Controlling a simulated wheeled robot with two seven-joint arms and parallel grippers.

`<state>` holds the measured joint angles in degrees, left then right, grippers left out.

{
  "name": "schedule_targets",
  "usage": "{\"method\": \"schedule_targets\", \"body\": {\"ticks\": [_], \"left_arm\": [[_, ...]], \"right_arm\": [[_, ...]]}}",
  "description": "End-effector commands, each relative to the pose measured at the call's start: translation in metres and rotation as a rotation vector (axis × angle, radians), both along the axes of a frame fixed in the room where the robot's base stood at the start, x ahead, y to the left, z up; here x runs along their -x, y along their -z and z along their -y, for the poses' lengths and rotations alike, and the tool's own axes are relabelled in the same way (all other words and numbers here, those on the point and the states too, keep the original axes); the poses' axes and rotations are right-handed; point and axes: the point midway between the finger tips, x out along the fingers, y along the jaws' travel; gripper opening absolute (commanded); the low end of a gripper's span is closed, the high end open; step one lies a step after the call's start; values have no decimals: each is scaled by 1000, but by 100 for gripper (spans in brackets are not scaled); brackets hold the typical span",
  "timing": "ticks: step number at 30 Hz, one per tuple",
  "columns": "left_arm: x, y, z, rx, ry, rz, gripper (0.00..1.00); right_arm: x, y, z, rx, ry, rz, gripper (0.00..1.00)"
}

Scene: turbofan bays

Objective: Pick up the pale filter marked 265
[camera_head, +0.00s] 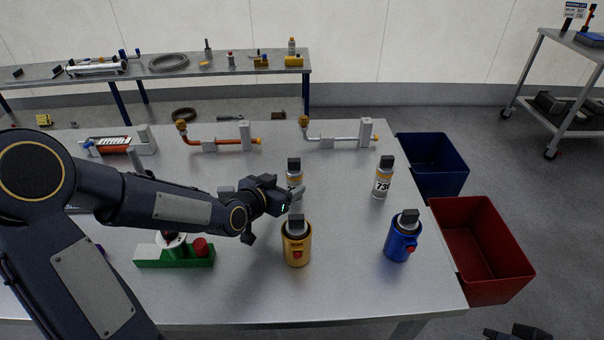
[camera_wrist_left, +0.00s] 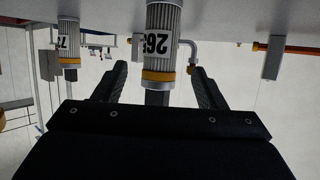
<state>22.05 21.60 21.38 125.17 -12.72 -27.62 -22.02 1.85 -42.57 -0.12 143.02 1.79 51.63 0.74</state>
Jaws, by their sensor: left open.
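The pale filter marked 265 (camera_head: 295,170) stands upright on the metal bench, with a dark block on top and a yellow band. In the head view my left gripper (camera_head: 284,197) partly covers it from the front left. In the left wrist view the filter (camera_wrist_left: 162,40) is upside down in the picture, and its label starts with 26; the last digit is harder to read. There, my left gripper (camera_wrist_left: 158,72) is open, with its fingers to either side of the filter's dark top. No grip shows.
Another pale filter (camera_head: 383,178), marked 75-something, stands to the right. A yellow canister (camera_head: 297,246) and a blue canister (camera_head: 400,240) stand nearer. A green holder (camera_head: 175,257) is front left. Blue (camera_head: 437,165) and red (camera_head: 482,250) bins are beside the bench. A dark part shows at bottom right.

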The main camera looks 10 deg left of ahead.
Motion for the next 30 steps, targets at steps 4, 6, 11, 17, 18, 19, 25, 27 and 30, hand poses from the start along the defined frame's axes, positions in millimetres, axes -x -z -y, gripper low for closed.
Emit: {"method": "schedule_targets", "body": {"ticks": [4, 6, 11, 17, 18, 19, 25, 27, 30], "left_arm": [[-14, 6, 5, 2, 1, -2, 65], [-21, 9, 7, 3, 1, -3, 65], [-37, 17, 13, 3, 0, -4, 65], [-60, 29, 20, 2, 0, -3, 65], [-63, 30, 20, 1, -1, -2, 65], [-64, 31, 21, 1, -1, -2, 65], [-65, 32, 21, 1, 0, -1, 65], [-65, 32, 21, 1, 0, -1, 60], [-64, 32, 21, 1, 0, -1, 46]], "right_arm": [[0, -3, 0, 0, 0, -1, 36], [0, -4, 0, 0, 0, 0, 36], [0, -12, 0, 0, 0, -1, 36], [0, -18, 0, 0, 0, 0, 36], [0, -18, 0, 0, 0, 0, 36], [0, -18, 0, 0, 0, 0, 36], [0, -17, 0, 0, 0, 0, 36], [0, -17, 0, 0, 0, 0, 36], [0, -17, 0, 0, 0, 0, 36]]}}
